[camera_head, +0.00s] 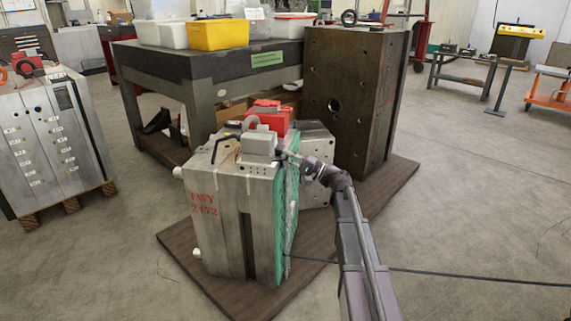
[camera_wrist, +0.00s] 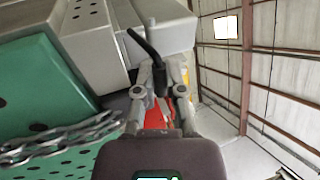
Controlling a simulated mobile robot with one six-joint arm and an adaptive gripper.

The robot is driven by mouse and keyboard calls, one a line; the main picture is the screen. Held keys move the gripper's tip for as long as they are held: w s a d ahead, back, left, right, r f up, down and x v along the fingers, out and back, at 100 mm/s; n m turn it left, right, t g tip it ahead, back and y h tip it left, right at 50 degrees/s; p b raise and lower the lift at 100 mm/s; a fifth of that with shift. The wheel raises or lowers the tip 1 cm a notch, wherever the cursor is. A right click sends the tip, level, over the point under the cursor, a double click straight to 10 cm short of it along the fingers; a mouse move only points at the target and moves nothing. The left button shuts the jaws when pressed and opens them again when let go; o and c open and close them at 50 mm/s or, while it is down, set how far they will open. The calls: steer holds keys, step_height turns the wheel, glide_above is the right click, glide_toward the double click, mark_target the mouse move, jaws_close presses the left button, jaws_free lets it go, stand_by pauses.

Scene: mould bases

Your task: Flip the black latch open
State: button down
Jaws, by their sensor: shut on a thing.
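The black latch (camera_wrist: 144,48) shows in the wrist view as a thin bent bar, with its lower end between my fingertips. My gripper (camera_wrist: 159,78) is shut on that lower end, and the upper part sticks out towards the upper left. In the head view my gripper (camera_head: 286,154) is at the right side of the grey block on top of the mould base (camera_head: 222,225), above its green face. The fingertips are too small to make out there. A black bent bar (camera_head: 216,147) shows left of the grey block; I cannot tell whether it is the same latch.
A red block (camera_head: 265,107) is behind the grey block. A chain (camera_wrist: 62,138) crosses the green plate (camera_wrist: 35,85) beside my gripper. A tall dark mould block (camera_head: 350,100) and a workbench (camera_head: 205,72) stand behind. The floor at right is mostly clear.

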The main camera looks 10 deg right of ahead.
steer(key=shift+d+f+t+y+b, duration=0.1)
steer(key=shift+f+t+y+b, duration=0.65)
steer(key=shift+b, duration=0.9)
steer(key=shift+r+m+y+b, duration=0.1)
steer(key=shift+m+y+b, duration=0.2)
steer(key=shift+y+b, duration=0.1)
steer(key=shift+r+t, duration=0.1)
steer(key=shift+t, duration=0.15)
steer(key=c, duration=0.7)
jaws_free()
steer(key=shift+s, duration=0.1)
